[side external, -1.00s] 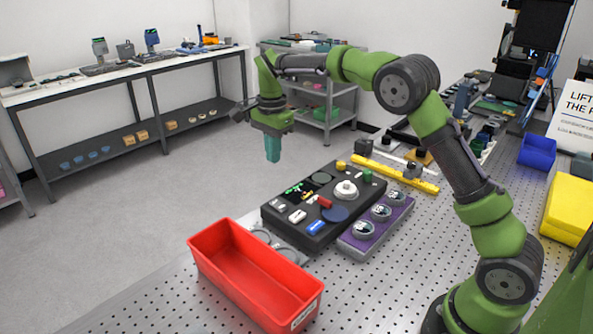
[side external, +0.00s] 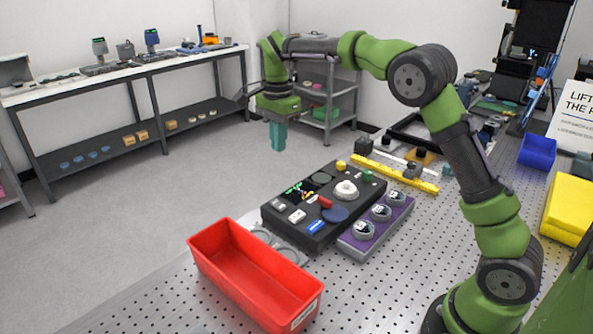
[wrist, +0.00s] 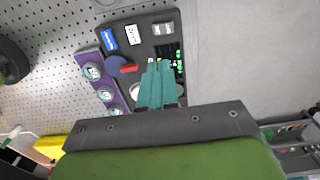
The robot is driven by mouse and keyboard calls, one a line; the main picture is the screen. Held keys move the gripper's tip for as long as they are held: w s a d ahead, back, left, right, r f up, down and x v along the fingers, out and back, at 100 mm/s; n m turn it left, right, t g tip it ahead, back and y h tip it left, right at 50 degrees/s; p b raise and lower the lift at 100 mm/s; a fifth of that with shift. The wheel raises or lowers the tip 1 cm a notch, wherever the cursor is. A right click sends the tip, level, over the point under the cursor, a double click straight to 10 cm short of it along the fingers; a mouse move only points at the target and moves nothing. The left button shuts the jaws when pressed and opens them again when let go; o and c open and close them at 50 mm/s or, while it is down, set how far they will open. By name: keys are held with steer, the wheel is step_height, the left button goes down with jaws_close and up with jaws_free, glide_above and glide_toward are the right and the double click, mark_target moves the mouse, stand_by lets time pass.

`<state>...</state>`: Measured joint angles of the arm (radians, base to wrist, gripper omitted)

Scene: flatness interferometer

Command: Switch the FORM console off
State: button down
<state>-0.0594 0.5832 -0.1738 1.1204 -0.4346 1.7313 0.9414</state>
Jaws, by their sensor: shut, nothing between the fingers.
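A dark console (side external: 304,233) lies on the perforated table, with a small lit display (side external: 299,192), white, blue and red controls, a round white knob (side external: 346,190) and round pads. I cannot read which label says FORM. In the wrist view the console (wrist: 146,42) shows its blue label (wrist: 109,38), a white label (wrist: 133,36), a red control (wrist: 129,69) and the green-lit display (wrist: 179,66). My gripper (side external: 278,150), with teal fingers, is shut and empty, in the air above the console's far left side. In the wrist view its fingers (wrist: 157,62) cover part of the console.
A purple panel (side external: 348,241) with three round dials sits right of the console. A red bin (side external: 206,247) stands in front. A yellow bar (side external: 395,174) lies behind. A blue bin (side external: 537,151) and yellow block (side external: 568,207) stand at right.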

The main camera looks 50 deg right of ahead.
step_height(320, 180, up, 11)
steer(key=s, duration=0.1)
steer(key=shift+s+f, duration=0.2)
steer(key=shift+s, duration=0.05)
